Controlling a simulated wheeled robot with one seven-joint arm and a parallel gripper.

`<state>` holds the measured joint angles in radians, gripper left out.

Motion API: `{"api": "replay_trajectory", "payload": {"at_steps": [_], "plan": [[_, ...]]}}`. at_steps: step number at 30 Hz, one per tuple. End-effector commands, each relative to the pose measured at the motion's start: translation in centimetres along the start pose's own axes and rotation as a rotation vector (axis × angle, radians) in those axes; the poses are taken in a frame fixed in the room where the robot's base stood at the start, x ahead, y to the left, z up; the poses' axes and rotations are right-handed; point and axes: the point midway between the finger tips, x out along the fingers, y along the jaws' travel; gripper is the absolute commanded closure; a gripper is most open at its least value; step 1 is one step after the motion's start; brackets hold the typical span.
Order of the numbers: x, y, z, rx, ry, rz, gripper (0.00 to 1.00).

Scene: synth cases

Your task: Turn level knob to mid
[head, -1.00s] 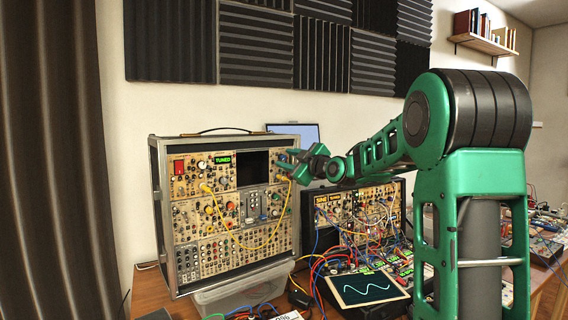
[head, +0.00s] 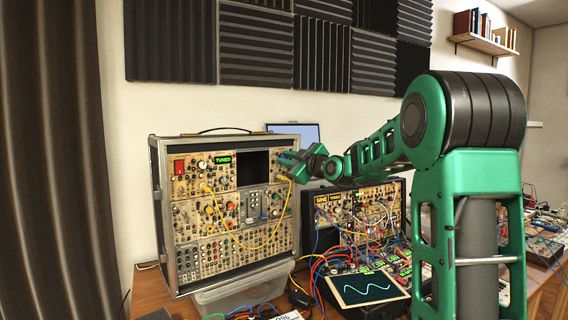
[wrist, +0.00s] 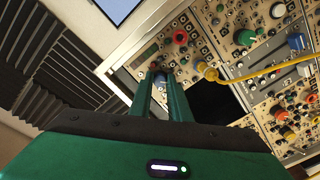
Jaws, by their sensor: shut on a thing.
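The tall synth case (head: 222,262) stands upright on the table, its tan panel full of knobs, jacks and sliders. My gripper (head: 286,158) is at the upper right of this panel, with its green fingers against it. In the wrist view, my gripper (wrist: 161,79) is shut on a small blue knob (wrist: 161,76), which shows between the fingertips. The fingers hide part of it. I cannot read its label or see where its pointer stands. A lit green "TUNED" display (head: 223,160) is on the panel's upper part.
A yellow cable (wrist: 232,79) is plugged in close to the fingers and loops over the panel. A red knob (wrist: 180,37) sits nearby. A second, lower case (head: 309,212) with many cables and a screen with a wave (head: 368,288) stand to the right.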

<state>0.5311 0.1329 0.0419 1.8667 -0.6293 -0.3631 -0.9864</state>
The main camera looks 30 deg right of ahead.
Motion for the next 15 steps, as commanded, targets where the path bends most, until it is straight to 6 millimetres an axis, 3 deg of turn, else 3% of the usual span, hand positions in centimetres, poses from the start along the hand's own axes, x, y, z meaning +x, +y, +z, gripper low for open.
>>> {"api": "replay_trajectory", "payload": {"at_steps": [15], "plan": [[0.02, -0.2, 0.05, 0.409, -0.016, -0.019, 1.0]]}}
